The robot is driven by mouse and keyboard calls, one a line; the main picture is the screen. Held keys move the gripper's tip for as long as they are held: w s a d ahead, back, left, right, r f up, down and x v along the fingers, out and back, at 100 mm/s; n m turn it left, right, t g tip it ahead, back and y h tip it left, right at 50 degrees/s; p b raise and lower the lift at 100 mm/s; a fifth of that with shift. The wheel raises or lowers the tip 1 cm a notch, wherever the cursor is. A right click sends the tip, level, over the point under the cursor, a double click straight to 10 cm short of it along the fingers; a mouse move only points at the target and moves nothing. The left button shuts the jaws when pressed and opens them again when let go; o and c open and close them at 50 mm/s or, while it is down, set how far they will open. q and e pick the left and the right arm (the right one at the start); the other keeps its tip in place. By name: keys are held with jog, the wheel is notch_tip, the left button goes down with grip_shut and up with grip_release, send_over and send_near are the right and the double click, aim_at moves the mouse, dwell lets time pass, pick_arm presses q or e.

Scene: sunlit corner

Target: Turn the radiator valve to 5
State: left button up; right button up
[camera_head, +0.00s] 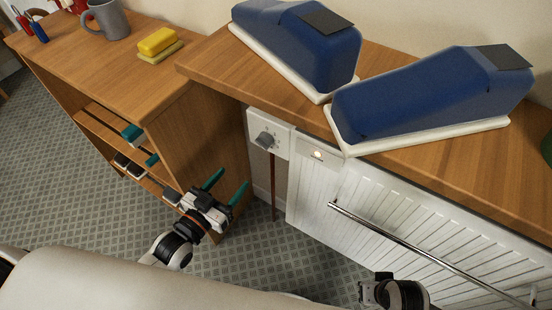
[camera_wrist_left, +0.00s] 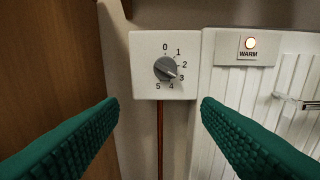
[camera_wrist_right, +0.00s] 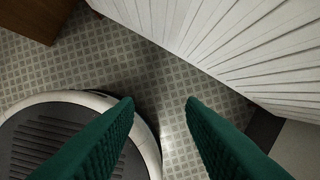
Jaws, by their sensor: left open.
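The radiator valve is a grey round knob (camera_head: 265,139) on a white square plate, left of the white radiator (camera_head: 315,190). In the left wrist view the knob (camera_wrist_left: 165,68) has a dial marked 0 to 5, and its ridge slants down to the right, towards 3. My left gripper (camera_head: 231,180) is open and empty, below and short of the knob. In its wrist view the green fingers stand apart on either side, below the knob, not touching it. My right gripper (camera_wrist_right: 160,103) is open and empty over the floor, far from the valve.
A lit lamp marked WARM (camera_wrist_left: 250,43) is on the radiator's top left. A metal rail (camera_head: 420,245) crosses the radiator front. A wooden shelf unit (camera_head: 200,125) stands left of the valve. Two blue objects on white trays sit on the wooden top (camera_head: 205,65) above.

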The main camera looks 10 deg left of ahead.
aim_at(261, 146)
pick_arm(q)
jog(key=shift+t+h, duration=0.3)
jog(key=x, duration=0.4)
jog(key=r+b+x, duration=0.1)
jog(key=x, duration=0.7)
jog(key=shift+d+r+b, duration=0.15)
jog(key=shift+d+b, duration=0.2)
jog(key=shift+d, duration=0.05)
pick_arm(e)
notch_tip(261, 146, up, 6)
jog(key=shift+s+d+r, duration=0.15)
jog(key=shift+d+r, duration=0.1)
pick_arm(q)
jog(key=c, duration=1)
